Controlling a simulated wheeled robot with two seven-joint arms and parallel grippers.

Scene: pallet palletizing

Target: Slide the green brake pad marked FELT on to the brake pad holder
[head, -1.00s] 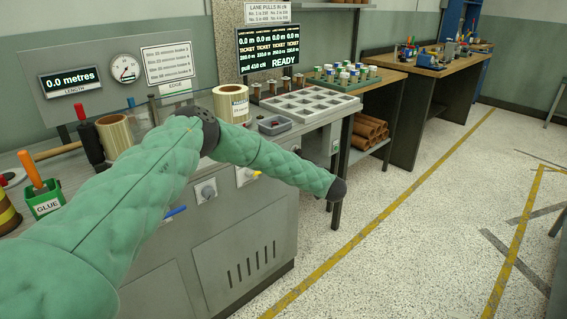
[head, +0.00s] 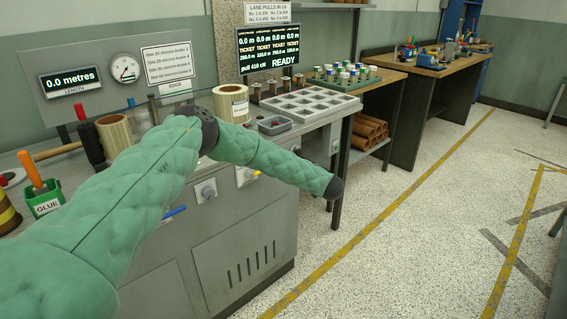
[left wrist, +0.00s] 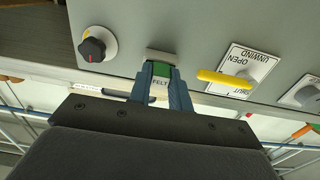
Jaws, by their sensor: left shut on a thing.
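In the left wrist view my left gripper (left wrist: 160,92) is shut on the green brake pad (left wrist: 161,70), whose white label reads FELT. The pad sits between the two blue-grey fingers, close to the grey machine panel. A small pale metal piece, which looks like the brake pad holder (left wrist: 160,54), shows right beyond the pad. I cannot tell whether pad and holder touch. In the head view my quilted green left arm crosses the machine front; its gripper, the pad and the holder cannot be made out there. My right gripper is not in view.
On the panel, a black knob (left wrist: 97,45) is left of the pad, and a yellow lever (left wrist: 224,78) on an OPEN/SHUT UNWIND plate is right of it. In the head view the machine top holds rolls and a compartment tray (head: 307,104). The floor to the right is mostly clear.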

